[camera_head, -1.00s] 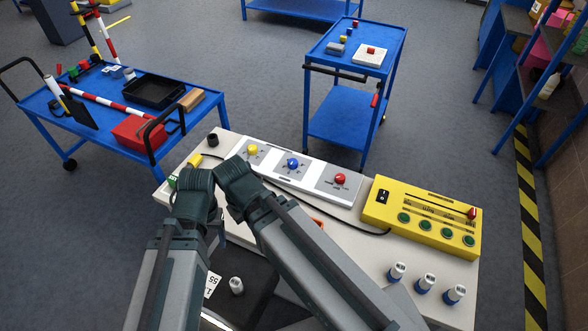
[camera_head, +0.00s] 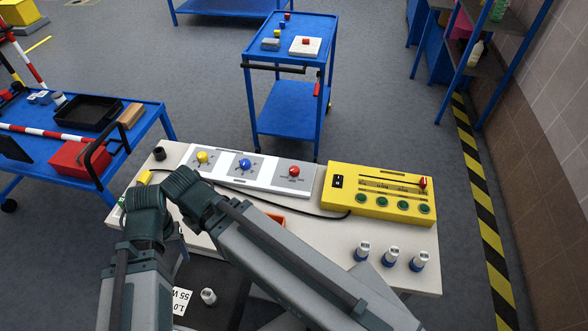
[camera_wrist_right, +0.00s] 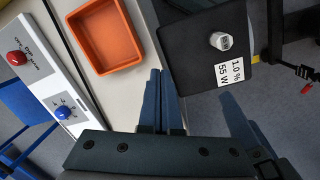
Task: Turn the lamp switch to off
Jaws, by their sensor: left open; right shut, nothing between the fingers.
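A white and grey panel with a yellow knob (camera_head: 202,157), a blue knob (camera_head: 244,164) and a red knob (camera_head: 294,171) lies along the table's far side. The right wrist view also shows the red knob (camera_wrist_right: 17,58) and the blue knob (camera_wrist_right: 63,113). The labels are too small to read surely, so I cannot tell which is the lamp switch. My left gripper (camera_head: 178,240) is open and mostly hidden behind the arms. My right gripper (camera_wrist_right: 160,82) is shut and empty, near the orange tray and apart from the knobs; it is hidden in the head view.
A yellow box (camera_head: 374,208) with a black rocker switch, a red-handled slider and several green buttons stands right of the panel. The orange tray (camera_wrist_right: 102,42) and a black plate (camera_wrist_right: 185,70) with a small cylinder are near my right gripper. Several white-and-blue cylinders (camera_head: 390,256) stand at front right.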

